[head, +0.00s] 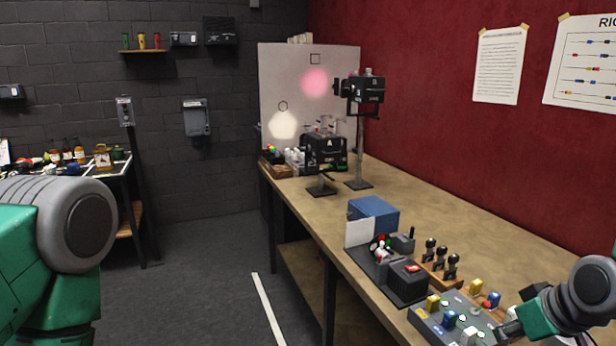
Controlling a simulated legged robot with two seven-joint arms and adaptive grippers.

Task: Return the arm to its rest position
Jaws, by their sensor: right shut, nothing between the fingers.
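My right arm, green and grey, enters at the lower right. Its dark gripper (509,329) is shut and empty, low over the right part of a grey control box (428,324) at the near end of the workbench. The box carries yellow, blue, white and red buttons; a blue button (449,319) and a yellow button (432,303) show clearly. I cannot tell whether the fingertips touch the box. A green and grey part of my left arm fills the lower left; my left gripper is out of view.
The wooden workbench (440,211) runs along the red wall. A black switch box (403,282), a blue box (374,211) and black-knobbed levers (430,249) stand beyond the control box. Farther back are stage lamps (365,90) and a white panel (279,75) with pink and cream light spots.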

